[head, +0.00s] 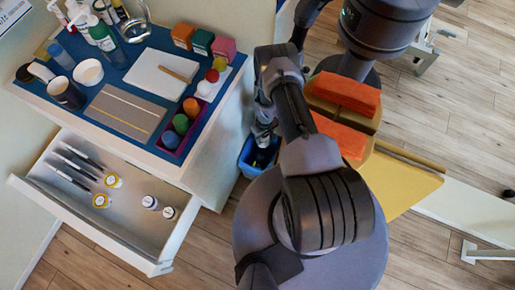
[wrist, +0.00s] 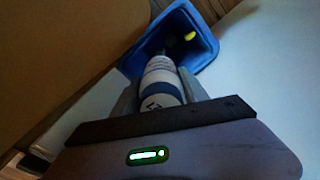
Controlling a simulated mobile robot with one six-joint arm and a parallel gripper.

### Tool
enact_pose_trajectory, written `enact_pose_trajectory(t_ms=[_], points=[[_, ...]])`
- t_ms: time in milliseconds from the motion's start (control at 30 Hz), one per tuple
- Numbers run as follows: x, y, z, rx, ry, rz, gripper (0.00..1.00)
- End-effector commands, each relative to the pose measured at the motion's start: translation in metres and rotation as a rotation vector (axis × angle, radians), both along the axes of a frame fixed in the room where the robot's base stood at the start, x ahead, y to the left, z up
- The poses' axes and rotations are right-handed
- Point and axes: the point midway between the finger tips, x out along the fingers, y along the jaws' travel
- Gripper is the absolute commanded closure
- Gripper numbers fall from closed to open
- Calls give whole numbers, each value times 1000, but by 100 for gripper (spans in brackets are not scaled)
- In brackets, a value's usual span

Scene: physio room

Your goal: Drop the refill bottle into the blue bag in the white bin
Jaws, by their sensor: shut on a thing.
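My gripper (wrist: 162,92) is shut on the refill bottle (wrist: 161,78), a white bottle with blue-grey bands and a dark mark. The blue bag (wrist: 206,32) lies just beyond the bottle in the wrist view, its mouth open and dark inside. A small yellow thing (wrist: 190,36) shows in it. In the head view the blue bag (head: 246,168) stands on the floor beside the drawer cabinet, below my gripper (head: 264,136). My arm partly hides it, and the bottle is hard to make out there. I cannot make out a white bin wall.
The cabinet (head: 215,150) stands left of the bag, its drawer (head: 128,228) pulled open with pens and small jars. Its blue top (head: 130,52) holds bottles, cups, coloured balls and blocks.

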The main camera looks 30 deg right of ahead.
Motion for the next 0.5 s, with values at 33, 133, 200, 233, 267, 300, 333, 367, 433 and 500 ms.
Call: enact_pose_trajectory(t_ms=[33,133,200,233,267,300,333,367,433,500], points=[[0,0,-4,0,0,0,100],[0,0,-12,0,0,0,100],[0,0,-23,0,0,0,100],[0,0,-28,0,0,0,100],[0,0,-33,0,0,0,100],[0,0,-40,0,0,0,100],[0,0,-45,0,0,0,100],[0,0,-49,0,0,0,100],[0,0,-57,0,-1,-1,100],[0,0,-59,0,0,-1,100]])
